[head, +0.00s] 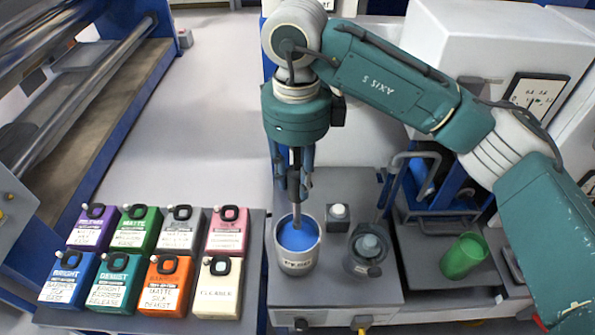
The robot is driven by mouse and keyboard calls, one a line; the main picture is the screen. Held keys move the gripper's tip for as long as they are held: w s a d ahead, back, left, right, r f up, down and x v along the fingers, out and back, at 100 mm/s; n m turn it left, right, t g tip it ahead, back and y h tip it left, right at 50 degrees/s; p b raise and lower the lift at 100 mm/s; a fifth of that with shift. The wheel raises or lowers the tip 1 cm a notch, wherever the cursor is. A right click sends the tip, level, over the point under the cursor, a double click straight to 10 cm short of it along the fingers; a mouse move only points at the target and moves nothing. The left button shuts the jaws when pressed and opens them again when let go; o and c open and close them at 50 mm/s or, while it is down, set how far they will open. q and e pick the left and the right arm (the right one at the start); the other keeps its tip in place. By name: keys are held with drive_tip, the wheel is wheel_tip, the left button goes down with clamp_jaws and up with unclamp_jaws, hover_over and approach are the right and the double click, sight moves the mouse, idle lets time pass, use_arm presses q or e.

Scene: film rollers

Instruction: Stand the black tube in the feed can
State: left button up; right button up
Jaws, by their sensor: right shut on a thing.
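A pale can with blue inside (297,263), seemingly the feed can, stands on the grey bench top below my right gripper. Its front label is too small to read surely. My right gripper (297,185) points straight down over the can and is shut on a slim dark tube (296,213). The tube is near upright, and its lower end is inside the can's rim, at the blue. I cannot tell whether it touches the bottom. The gripper's fingers partly hide the tube's upper part. My left gripper is not in view.
A small white-capped block (338,212) and a dark round pot (368,262) stand right of the can. A green cup (462,257) tilts farther right, near a blue caddy with a grey handle. Several coloured labelled bottles (165,285) fill the left tray. Rollers are at far left.

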sight(297, 220)
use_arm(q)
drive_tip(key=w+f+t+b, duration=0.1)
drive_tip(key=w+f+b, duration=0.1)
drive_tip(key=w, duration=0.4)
use_arm(e)
wheel_tip(297, 220, down, 3)
drive_tip(key=shift+w+f, duration=0.15)
drive_tip(key=shift+f, duration=0.3)
wheel_tip(297, 220, down, 3)
drive_tip(key=b, duration=0.3)
drive_tip(key=shift+r, duration=0.1)
drive_tip(key=shift+f, duration=0.3)
drive_tip(key=shift+f+b, duration=0.65)
drive_tip(key=shift+b, duration=0.25)
wheel_tip(297, 220, down, 3)
drive_tip(key=shift+r+b, duration=0.15)
drive_tip(key=shift+b, duration=1.05)
drive_tip(key=shift+f+b, duration=1.6)
drive_tip(key=shift+f, duration=0.1)
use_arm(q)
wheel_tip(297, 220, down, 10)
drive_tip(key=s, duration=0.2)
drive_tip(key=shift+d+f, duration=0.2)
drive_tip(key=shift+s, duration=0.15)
